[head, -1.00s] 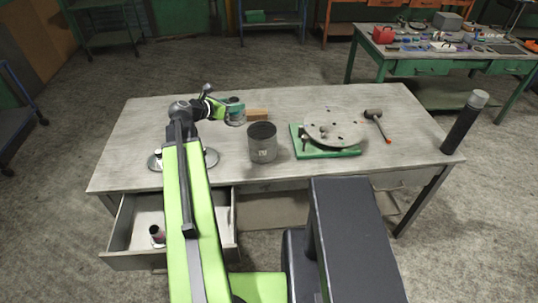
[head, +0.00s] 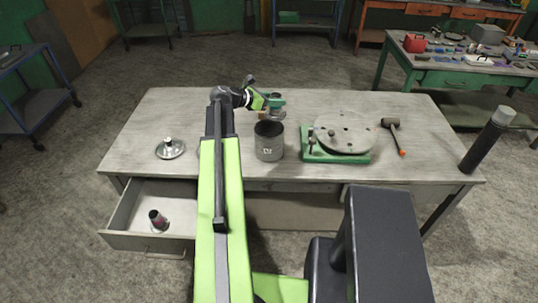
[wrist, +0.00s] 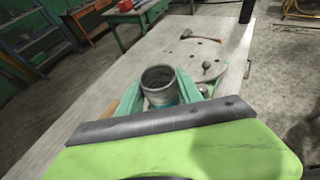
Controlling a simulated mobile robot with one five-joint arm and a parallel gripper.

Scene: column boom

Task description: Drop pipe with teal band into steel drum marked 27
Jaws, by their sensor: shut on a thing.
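The steel drum (head: 268,147) stands on the workbench, open at the top, with a dark marking on its front that looks like 27. My gripper (head: 276,103) is above and just behind the drum's rim in the head view. It is shut on a grey pipe, seen in the wrist view as an upright, hollow ring (wrist: 159,77) between the green fingers (wrist: 168,92). A strip of teal shows low on the pipe between the fingers. The pipe's lower end is hidden in the wrist view, and I cannot tell whether it is over the drum's opening.
A round plate with holes (head: 345,131) on a green base (head: 318,156) stands right of the drum. A hammer (head: 393,135) lies farther right. A metal lid (head: 171,150) is at left. An open drawer (head: 133,215) holds a pipe with a reddish band (head: 157,219). A dark post (head: 487,140) stands at right.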

